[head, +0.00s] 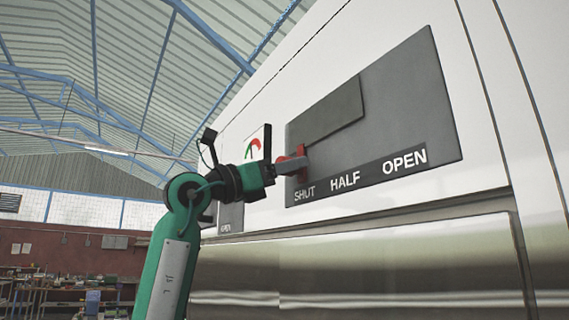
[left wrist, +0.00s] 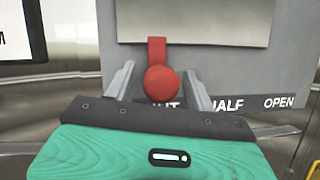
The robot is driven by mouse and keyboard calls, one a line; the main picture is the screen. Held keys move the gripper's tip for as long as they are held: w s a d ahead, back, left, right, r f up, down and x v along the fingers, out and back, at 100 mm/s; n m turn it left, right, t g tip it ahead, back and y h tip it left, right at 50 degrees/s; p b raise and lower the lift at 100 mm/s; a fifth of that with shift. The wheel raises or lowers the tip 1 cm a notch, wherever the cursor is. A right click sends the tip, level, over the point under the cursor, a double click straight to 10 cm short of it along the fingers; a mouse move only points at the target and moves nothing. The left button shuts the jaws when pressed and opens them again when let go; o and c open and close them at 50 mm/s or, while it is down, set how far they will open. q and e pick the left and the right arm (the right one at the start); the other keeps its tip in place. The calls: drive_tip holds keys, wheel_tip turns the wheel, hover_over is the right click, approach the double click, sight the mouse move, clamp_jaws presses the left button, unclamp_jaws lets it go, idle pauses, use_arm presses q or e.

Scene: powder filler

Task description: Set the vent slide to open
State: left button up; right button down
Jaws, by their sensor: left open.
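The vent slide's red knob (left wrist: 161,83) sits at the SHUT end of the grey vent panel (head: 405,95), and its red also shows in the head view (head: 301,151). The label strip (head: 345,182) under it reads SHUT, HALF, OPEN from left to right. A darker grey plate (head: 332,111) lies on the panel above the knob. My left gripper (head: 290,166) is at the knob, with its two fingers apart, one on each side of the knob in the left wrist view (left wrist: 160,88). I cannot tell whether a finger touches it. My right gripper is not in view.
The panel is set in a white machine wall (head: 490,130). A shiny metal ledge (head: 400,215) runs below it. The panel face right of the knob, toward HALF and OPEN, is clear. Shelves with clutter (head: 70,295) stand far off at the lower left.

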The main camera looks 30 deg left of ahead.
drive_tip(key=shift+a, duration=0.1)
